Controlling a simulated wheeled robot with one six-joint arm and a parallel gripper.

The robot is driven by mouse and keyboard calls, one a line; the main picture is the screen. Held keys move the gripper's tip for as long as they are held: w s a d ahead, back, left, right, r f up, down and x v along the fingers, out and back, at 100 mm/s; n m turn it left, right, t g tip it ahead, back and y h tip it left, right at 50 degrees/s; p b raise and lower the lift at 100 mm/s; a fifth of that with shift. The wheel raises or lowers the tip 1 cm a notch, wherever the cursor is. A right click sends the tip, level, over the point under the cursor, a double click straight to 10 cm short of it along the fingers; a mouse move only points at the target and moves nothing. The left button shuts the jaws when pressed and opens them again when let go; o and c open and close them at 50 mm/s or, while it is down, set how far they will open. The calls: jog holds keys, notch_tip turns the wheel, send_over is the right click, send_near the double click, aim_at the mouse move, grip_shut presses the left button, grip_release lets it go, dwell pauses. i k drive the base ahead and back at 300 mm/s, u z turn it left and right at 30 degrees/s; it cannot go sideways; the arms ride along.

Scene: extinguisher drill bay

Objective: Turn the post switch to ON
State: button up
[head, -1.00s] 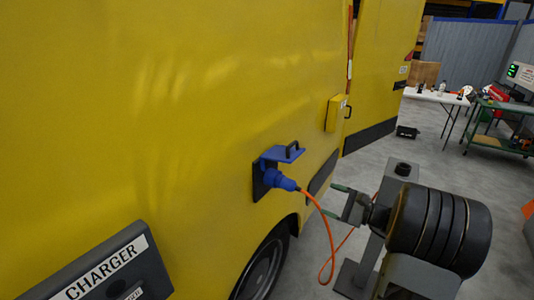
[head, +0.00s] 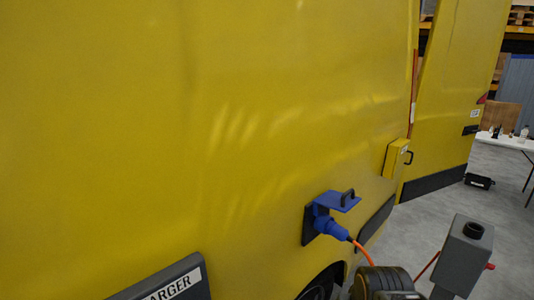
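A grey post (head: 462,255) with a box-like head stands at the lower right in the head view. A short round black part (head: 473,230) sits on its top. No ON or OFF marking can be read on it, and I cannot tell how the switch is set. A small red part (head: 490,266) shows at its right side. The ribbed dark part of my arm shows at the bottom edge, left of the post. My gripper's fingers are not visible.
A yellow van (head: 250,120) fills the left and middle. A blue plug (head: 330,228) with an orange cable (head: 363,254) sits in its side under a blue flap. Floor (head: 440,210) shows behind the post.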

aim_at(489, 266)
jog(key=u, duration=1.8)
jog(key=k, duration=1.7)
jog(key=z, duration=2.35)
jog(key=i, duration=0.55)
jog(key=z, duration=0.05)
jog(key=k, duration=0.4)
jog(key=u, duration=0.3)
